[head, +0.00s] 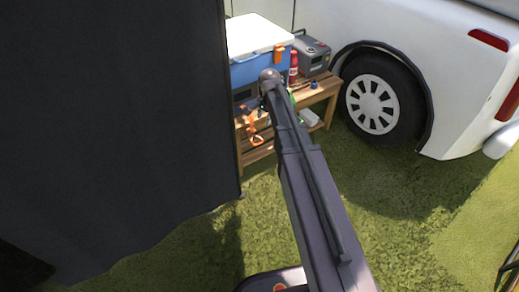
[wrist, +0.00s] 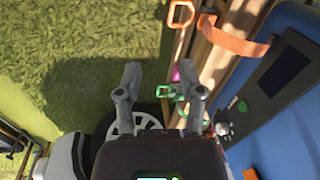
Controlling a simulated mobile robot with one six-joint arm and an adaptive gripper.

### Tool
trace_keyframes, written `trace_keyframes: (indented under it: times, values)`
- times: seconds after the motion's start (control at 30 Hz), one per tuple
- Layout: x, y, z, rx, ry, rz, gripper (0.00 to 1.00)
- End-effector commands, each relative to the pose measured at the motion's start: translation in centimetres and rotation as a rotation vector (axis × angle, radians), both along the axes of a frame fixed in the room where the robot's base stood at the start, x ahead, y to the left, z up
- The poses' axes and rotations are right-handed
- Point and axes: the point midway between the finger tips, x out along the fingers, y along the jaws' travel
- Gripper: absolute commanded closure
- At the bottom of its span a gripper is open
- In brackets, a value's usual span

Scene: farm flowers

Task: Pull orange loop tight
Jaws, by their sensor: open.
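The orange loop (head: 257,141) hangs at the front left of the wooden bench in the head view. In the wrist view the loop (wrist: 181,13) is at the top edge, partly cut off, beside an orange strap (wrist: 237,38) that lies across the wooden slats. In the head view my gripper is small and partly hidden by my arm, close to the bench and the strap.
The wooden bench (head: 317,93) carries a blue cooler with a white lid (head: 258,52), a red bottle (head: 293,66) and a grey box (head: 312,53). A white vehicle's wheel (head: 372,103) stands at right. A dark panel (head: 110,120) fills the left. Grass lies open in front.

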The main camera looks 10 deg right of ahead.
Motion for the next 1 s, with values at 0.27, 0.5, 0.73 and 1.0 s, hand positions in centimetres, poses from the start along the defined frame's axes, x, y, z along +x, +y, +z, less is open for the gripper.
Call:
trace_keyframes:
  times: [0.27,0.5,0.73,1.0]
  values:
    - [2.7,-0.2,-4.8,0.024,-0.008,-0.117,0.5]
    - [3.3,-0.2,-5.5,0.031,-0.01,-0.151,0.5]
    - [3.3,-0.2,-5.4,0.03,-0.011,-0.151,0.5]
    - [3.3,-0.2,-5.7,0.03,-0.011,-0.151,0.5]
